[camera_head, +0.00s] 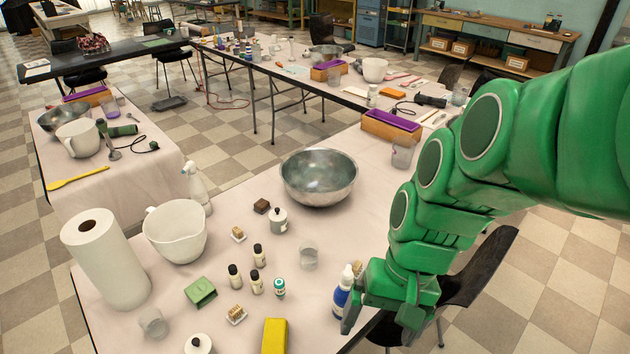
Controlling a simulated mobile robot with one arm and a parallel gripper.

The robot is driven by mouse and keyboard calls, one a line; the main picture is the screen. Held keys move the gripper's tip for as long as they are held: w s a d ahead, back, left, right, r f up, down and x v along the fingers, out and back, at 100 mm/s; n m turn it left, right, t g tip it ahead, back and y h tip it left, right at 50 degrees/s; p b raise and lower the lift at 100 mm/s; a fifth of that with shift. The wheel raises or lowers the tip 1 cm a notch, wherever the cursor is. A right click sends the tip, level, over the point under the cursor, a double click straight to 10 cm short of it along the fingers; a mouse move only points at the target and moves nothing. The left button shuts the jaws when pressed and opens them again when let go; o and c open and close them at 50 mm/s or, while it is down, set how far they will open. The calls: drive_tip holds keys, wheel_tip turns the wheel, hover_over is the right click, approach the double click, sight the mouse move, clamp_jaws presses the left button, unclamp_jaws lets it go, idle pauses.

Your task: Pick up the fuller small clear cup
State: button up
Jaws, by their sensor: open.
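One small clear cup (308,256) stands upright on the near table, right of the small dark bottles. Another small clear cup (153,322) stands near the table's front left, beside the paper towel roll. I cannot tell the fill level in either. A clear cup or beaker (402,154) stands farther back at the right edge, partly hidden by my arm. My gripper (377,326) is open and points down at the table's right edge. It is to the right of and nearer than the first cup, apart from it. I see nothing between its fingers.
A blue-and-white bottle (342,292) stands close beside my gripper's left finger. Several small bottles (257,282), a yellow box (275,336) and a white lidded jar (279,220) surround the middle. A metal bowl (319,178), white pitcher (175,233) and paper towel roll (104,258) are taller obstacles.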

sight(301, 249)
drive_tip(key=w+a+f+m+t+y, duration=0.1)
drive_tip(key=w+a+f+m+y, duration=0.3)
drive_tip(key=w+a, duration=0.45)
drive_tip(key=w+a+f+m+y, duration=0.2)
drive_tip(key=w+a+m+y, duration=0.25)
drive_tip(key=w, duration=0.65)
drive_tip(key=w+d+f+m+t, duration=0.1)
drive_tip(key=w+f+m+t, duration=0.1)
drive_tip(key=w+f+m, duration=0.2)
drive_tip(key=w+d+f+m+t+y, duration=0.1)
drive_tip(key=w+f+m, duration=0.3)
drive_tip(key=f, duration=0.4)
drive_tip(key=w+d+f+m+t, duration=0.3)
drive_tip(key=w+f+m, duration=0.1)
drive_tip(key=w+f, duration=0.2)
drive_tip(key=shift+w+f+m+y, duration=0.1)
drive_tip(key=shift+w+m+y, duration=0.15)
drive_tip(key=shift+y, duration=0.1)
drive_tip(key=shift+w+x, duration=0.15)
drive_tip(key=shift+x, duration=1.8)
drive_tip(key=shift+w+x, duration=0.15)
drive_tip(key=shift+x, duration=1.75)
drive_tip(key=shift+d+f, duration=0.1)
drive_tip(key=c, duration=1.1)
